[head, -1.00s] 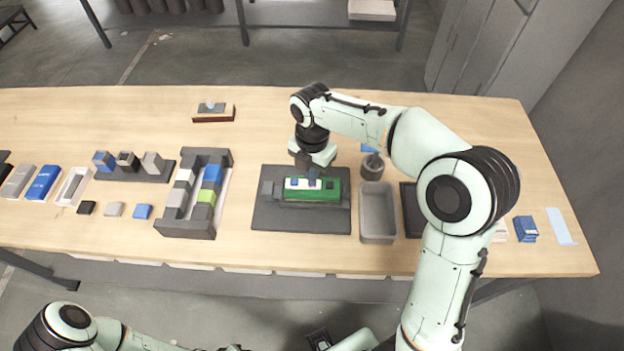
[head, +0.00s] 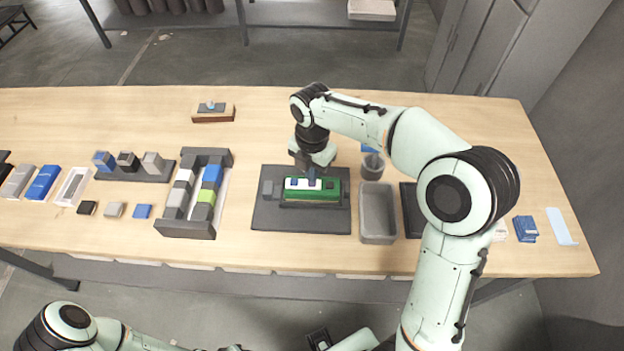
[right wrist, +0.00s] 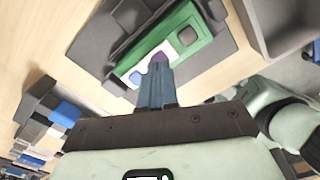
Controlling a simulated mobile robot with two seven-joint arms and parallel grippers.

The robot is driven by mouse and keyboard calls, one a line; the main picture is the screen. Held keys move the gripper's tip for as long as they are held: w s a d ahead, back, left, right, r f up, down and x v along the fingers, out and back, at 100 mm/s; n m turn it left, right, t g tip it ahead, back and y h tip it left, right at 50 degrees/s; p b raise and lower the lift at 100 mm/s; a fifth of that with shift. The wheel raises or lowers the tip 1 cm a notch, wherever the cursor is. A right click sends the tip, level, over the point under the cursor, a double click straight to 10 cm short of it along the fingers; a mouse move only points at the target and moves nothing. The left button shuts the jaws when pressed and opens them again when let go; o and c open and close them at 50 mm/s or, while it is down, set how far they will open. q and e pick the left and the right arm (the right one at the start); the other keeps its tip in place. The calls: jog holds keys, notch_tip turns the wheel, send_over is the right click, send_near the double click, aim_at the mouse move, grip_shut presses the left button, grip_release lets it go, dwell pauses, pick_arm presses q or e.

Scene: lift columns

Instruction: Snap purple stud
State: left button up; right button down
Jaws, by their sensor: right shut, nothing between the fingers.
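A green block (head: 334,190) with a white panel (right wrist: 124,66) and small square inserts lies on a dark grey base plate (head: 300,219). It also shows in the right wrist view (right wrist: 203,31). The purple stud (right wrist: 158,57) shows in the right wrist view right at my fingertips, over the green block. In the head view it is hidden behind the fingers. My right gripper (head: 312,179) is shut and points down onto the block; its blue-grey fingers (right wrist: 157,70) look in line with the stud. Whether they press on it I cannot tell.
A grey bin (head: 377,222) stands just right of the plate, with a round grey cup (head: 372,166) behind it. A dark rack (head: 186,228) of coloured blocks stands to the left. Bare table lies behind the plate.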

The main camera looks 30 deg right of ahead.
pick_arm(q)
jog(key=shift+f, duration=0.1)
pick_arm(e)
jog(key=shift+f, duration=0.2)
pick_arm(q)
jog(key=shift+s+f+b, duration=0.3)
jog(key=shift+f+b, duration=0.05)
jog(key=shift+b, duration=0.05)
pick_arm(e)
jog(key=shift+f, duration=0.6)
jog(key=shift+f, duration=0.1)
pick_arm(q)
jog(key=shift+w+r, duration=0.1)
jog(key=shift+r, duration=0.05)
pick_arm(e)
jog(key=shift+f, duration=0.2)
dwell(0.7)
jog(key=shift+w+r+p, duration=0.1)
jog(key=shift+r+p, duration=1.1)
jog(key=shift+r, duration=0.5)
pick_arm(q)
jog(key=w+r+p, duration=0.3)
jog(key=w+r, duration=0.2)
jog(key=r, duration=0.1)
jog(key=shift+w+r+t, duration=0.2)
jog(key=shift+r+t, duration=0.05)
jog(key=shift+t, duration=0.05)
pick_arm(e)
notch_tip(320, 180, up, 5)
jog(key=shift+r, duration=0.1)
